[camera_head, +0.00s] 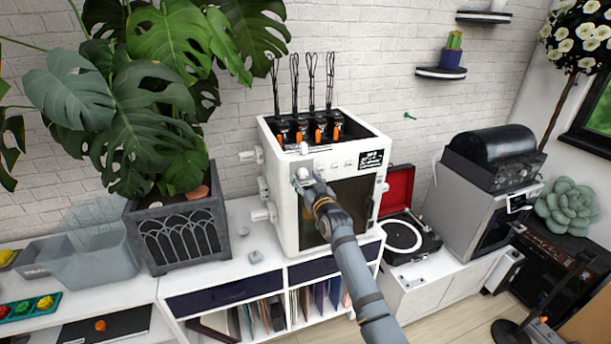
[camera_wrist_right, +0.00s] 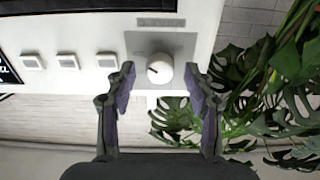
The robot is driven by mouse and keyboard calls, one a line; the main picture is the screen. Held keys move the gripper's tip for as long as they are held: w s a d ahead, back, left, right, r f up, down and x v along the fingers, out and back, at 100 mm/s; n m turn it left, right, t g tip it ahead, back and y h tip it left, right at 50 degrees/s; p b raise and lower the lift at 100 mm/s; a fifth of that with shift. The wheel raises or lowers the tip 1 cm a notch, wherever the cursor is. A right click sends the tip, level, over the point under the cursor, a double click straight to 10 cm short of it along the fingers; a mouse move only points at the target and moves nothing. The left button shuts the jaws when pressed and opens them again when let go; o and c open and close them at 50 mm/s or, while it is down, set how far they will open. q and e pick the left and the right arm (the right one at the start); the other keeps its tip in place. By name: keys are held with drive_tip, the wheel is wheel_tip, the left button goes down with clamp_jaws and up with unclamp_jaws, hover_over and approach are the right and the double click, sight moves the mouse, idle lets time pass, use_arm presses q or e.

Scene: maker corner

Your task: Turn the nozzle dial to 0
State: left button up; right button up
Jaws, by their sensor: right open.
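The nozzle dial (camera_wrist_right: 160,68) is a round white knob with a dark pointer mark, set on a grey plate on the white machine's front. In the right wrist view it sits between and just beyond my right gripper's open fingers (camera_wrist_right: 160,88). The fingers stand apart on both sides of it, with gaps, and hold nothing. In the head view my right gripper (camera_head: 305,182) is at the upper left of the white machine's front (camera_head: 286,216) and hides most of the dial. The label by the dial is too blurred to read. My left gripper is out of view.
Three square white buttons (camera_wrist_right: 68,61) sit beside the dial. A leafy plant in a dark planter (camera_head: 183,236) stands left of the machine. A red-lidded record player (camera_head: 407,240) is at its right. Clear bins (camera_head: 90,255) stand at the far left.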

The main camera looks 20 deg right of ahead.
drive_tip(key=shift+w, duration=0.4)
drive_tip(key=shift+c, duration=0.4)
clamp_jaws()
